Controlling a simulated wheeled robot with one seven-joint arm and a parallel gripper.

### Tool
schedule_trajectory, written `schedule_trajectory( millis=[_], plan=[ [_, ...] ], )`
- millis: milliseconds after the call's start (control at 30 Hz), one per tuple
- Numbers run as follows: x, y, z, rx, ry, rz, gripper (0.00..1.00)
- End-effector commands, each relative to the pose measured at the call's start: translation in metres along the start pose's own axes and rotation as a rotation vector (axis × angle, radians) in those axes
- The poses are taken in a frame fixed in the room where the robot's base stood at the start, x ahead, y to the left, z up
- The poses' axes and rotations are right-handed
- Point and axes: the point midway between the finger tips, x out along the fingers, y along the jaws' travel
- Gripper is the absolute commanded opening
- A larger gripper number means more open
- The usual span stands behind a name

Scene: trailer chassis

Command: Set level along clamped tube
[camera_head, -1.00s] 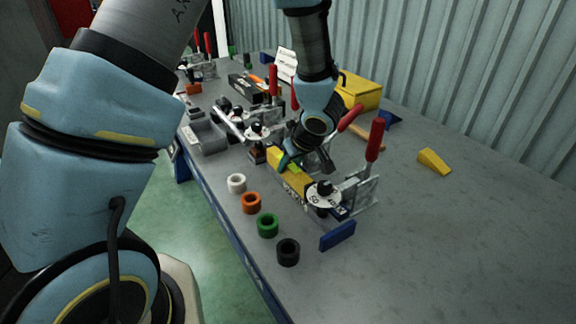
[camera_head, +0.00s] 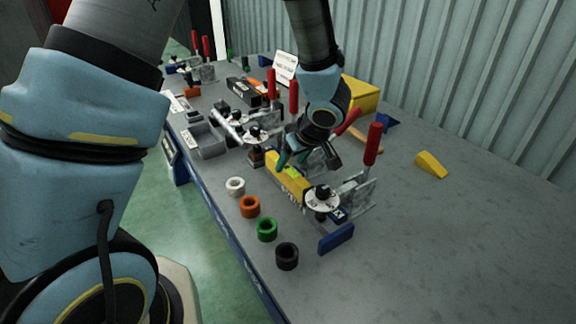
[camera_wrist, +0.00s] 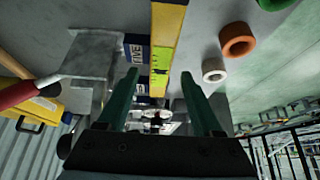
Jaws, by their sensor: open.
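The level is a yellow bar with a lime-green vial (camera_head: 291,173); it lies lengthwise in the row of clamps on the bench. In the wrist view the level (camera_wrist: 168,25) runs from the top edge down between my fingers. My gripper (camera_wrist: 160,75) is open, with a teal finger on each side of the bar and gaps visible. In the head view my gripper (camera_head: 292,158) is just over the level. A toggle clamp with a red handle (camera_head: 372,145) stands at the level's near end. The tube under the level is mostly hidden; I cannot tell their exact contact.
White, orange (camera_head: 250,206), green and black (camera_head: 287,256) rings line the bench's front edge. A blue block (camera_head: 336,238) stands near the front clamp. A yellow wedge (camera_head: 431,164) and a yellow case (camera_head: 360,92) lie towards the wall. The right of the bench is clear.

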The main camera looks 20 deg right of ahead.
Motion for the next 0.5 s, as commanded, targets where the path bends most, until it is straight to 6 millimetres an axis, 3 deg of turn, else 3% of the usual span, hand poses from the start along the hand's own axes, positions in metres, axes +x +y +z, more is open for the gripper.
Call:
schedule_trajectory(
  millis=[33,200,500],
  plan=[
    [-0.015,0.001,-0.002,-0.002,0.001,0.004,0.67],
    [-0.049,0.001,-0.001,-0.002,0.001,0.003,0.67],
    [-0.078,0.0,0.0,-0.001,0.0,0.0,0.67]
  ],
)
